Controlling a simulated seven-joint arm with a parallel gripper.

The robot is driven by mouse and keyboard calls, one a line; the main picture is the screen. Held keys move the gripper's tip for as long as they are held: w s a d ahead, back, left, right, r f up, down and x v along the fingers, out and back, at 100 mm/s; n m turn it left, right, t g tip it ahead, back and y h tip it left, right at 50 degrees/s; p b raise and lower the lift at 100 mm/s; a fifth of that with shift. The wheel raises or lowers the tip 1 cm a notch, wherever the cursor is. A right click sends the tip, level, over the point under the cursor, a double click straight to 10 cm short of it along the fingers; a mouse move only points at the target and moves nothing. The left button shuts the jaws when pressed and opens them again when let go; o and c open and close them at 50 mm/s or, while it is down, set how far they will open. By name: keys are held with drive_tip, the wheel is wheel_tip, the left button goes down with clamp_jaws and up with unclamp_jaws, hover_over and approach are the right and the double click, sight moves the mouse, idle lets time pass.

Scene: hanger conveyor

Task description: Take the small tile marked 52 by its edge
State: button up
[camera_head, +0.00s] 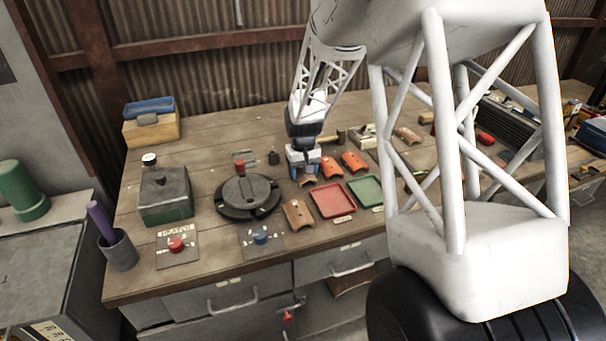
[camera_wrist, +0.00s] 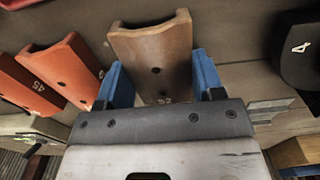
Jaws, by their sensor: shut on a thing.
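A tan-brown curved tile (camera_wrist: 152,55) sits between the two blue fingers of my gripper (camera_wrist: 160,82) in the wrist view. The fingers are shut on its two side edges. I cannot tell whether the tile touches the bench.
An orange tile marked 45 (camera_wrist: 62,72) lies close beside my gripper. Red (camera_head: 331,201) and green (camera_head: 365,190) trays, another brown tile (camera_head: 298,214) and a dark round turntable (camera_head: 247,196) are nearby. A dark piece marked 4 (camera_wrist: 298,50) is on the wrist view's right.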

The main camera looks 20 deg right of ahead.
drive_tip(key=shift+r, duration=0.1)
drive_tip(key=shift+r, duration=0.7)
wheel_tip(320, 180, up, 2)
drive_tip(key=shift+r, duration=0.1)
drive_tip(key=s, duration=0.5)
drive_tip(key=s+a+r, duration=0.1)
drive_tip(key=s, duration=0.4)
drive_tip(key=s+a, duration=0.1)
drive_tip(key=s, duration=0.4)
drive_tip(key=shift+s+r, duration=0.15)
drive_tip(key=shift+s, duration=0.25)
